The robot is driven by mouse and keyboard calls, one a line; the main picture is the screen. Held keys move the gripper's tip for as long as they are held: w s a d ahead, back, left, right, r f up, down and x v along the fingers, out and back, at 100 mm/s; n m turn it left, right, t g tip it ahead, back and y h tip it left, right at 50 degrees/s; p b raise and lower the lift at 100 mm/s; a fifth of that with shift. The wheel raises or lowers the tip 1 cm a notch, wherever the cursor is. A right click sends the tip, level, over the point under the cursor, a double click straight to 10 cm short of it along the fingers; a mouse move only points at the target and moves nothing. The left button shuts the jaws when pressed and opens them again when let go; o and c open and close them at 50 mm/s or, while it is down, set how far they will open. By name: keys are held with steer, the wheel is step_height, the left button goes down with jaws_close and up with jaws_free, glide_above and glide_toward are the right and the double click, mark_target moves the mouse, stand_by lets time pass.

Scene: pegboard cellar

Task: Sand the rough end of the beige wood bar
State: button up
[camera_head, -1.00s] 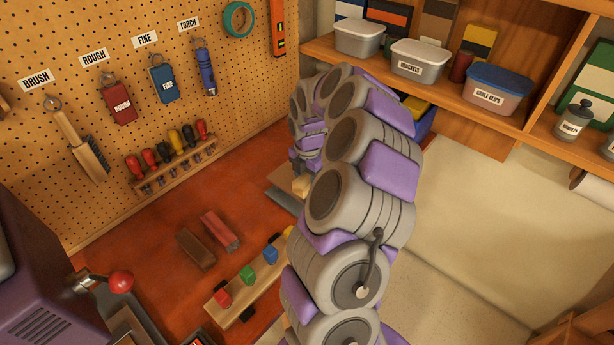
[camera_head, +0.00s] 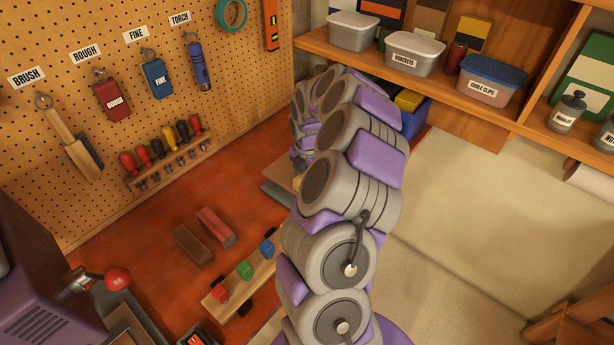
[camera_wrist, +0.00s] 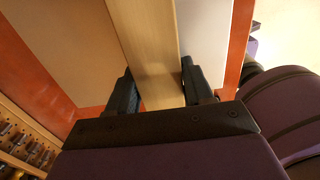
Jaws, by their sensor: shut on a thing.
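In the wrist view the beige wood bar (camera_wrist: 150,45) lies between the two dark fingers of my gripper (camera_wrist: 157,85). The fingers are shut on it. The bar runs up out of the top of the picture, so its far end is not seen there. In the head view my arm hides the gripper and most of the bar. A small beige piece (camera_head: 296,181) shows at the arm's left edge, and I cannot tell if it is the bar.
A grey plate (camera_head: 277,196) lies on the red bench beside my arm. Brown (camera_head: 192,243) and red (camera_head: 216,227) blocks lie left of it. A wooden strip (camera_head: 232,283) bears coloured clips. A brush (camera_head: 68,138) hangs left. Shelf bins (camera_head: 415,53) stand at the back right.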

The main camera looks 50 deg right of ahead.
steer(key=shift+d+p, duration=0.5)
steer(key=shift+d, duration=0.3)
steer(key=shift+s+d+p, duration=0.1)
steer(key=shift+s+p, duration=0.45)
steer(key=shift+s, duration=0.05)
stand_by(0.6)
steer(key=shift+w+p, duration=0.65)
steer(key=shift+p, duration=0.15)
stand_by(0.6)
steer(key=shift+s+p, duration=0.3)
steer(key=shift+s, duration=0.35)
stand_by(0.7)
steer(key=shift+w+p, duration=0.6)
steer(key=shift+w, duration=0.05)
stand_by(0.6)
steer(key=shift+s, duration=0.65)
stand_by(0.6)
steer(key=shift+w+p, duration=0.4)
steer(key=shift+p, duration=0.1)
